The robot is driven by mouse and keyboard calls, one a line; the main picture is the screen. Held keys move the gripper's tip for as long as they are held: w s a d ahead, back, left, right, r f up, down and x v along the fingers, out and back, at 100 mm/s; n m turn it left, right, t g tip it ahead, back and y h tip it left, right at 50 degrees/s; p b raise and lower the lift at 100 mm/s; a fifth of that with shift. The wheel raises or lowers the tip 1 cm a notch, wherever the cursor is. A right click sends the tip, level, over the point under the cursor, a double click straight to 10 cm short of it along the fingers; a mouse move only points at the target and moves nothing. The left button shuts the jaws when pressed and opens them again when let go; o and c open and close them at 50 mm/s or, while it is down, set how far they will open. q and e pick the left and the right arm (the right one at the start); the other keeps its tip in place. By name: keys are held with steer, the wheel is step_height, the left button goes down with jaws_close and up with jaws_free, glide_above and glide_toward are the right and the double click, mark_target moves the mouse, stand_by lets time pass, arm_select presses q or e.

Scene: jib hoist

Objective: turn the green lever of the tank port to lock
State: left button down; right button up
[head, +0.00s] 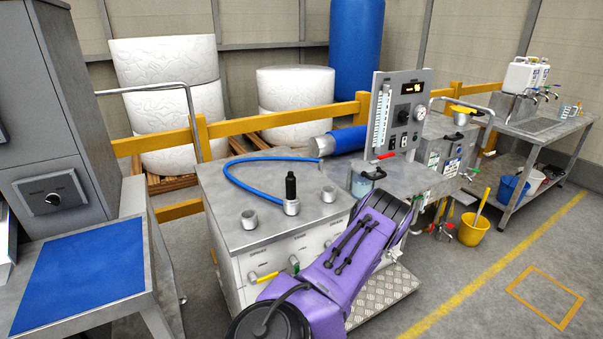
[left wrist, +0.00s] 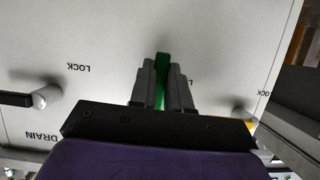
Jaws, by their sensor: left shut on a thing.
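The green lever (left wrist: 161,70) stands between the two fingers of my left gripper (left wrist: 162,88) in the left wrist view. The gripper is shut on it, and the lever's tip sticks out past the fingers. In this view the lever points up the picture, on a pale panel with upside-down labels. A label beside the right finger is mostly hidden. In the head view a bit of green lever (head: 294,261) shows on the front of the grey-topped tank (head: 225,201), beside my purple arm. The arm hides the fingers there. My right gripper is not in view.
In the left wrist view a black lever (left wrist: 16,99) is at the left and a yellow lever (left wrist: 247,121) at the right. A blue hose (head: 238,181) lies on the tank top. A gauge panel (head: 400,115) stands behind. A yellow bucket (head: 472,233) stands right.

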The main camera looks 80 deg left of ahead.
arm_select(q)
steer(key=c, duration=1.1)
jaws_free()
steer(key=b+v, duration=0.1)
steer(key=v, duration=0.9)
steer(key=shift+d+r, duration=0.1)
steer(key=shift+d, duration=0.1)
steer(key=w+d+f+m+t+h, duration=0.3)
steer(key=d+m+t, duration=0.15)
steer(key=d, duration=0.25)
steer(key=w+d+f+m+t+h, duration=0.25)
steer(key=d+f+m, duration=0.2)
steer(key=d, duration=0.35)
steer(key=s+d+m+h, duration=0.1)
steer(key=d+m, duration=0.1)
steer(key=d, duration=0.1)
steer(key=s+d+f+m+h, duration=0.1)
steer(key=s+d, duration=0.1)
steer(key=d, duration=0.2)
steer(key=s+d+f+m+h, duration=0.1)
steer(key=d+m+h, duration=0.1)
steer(key=d, duration=0.2)
steer(key=shift+s+m, duration=0.3)
steer(key=shift+s, duration=0.05)
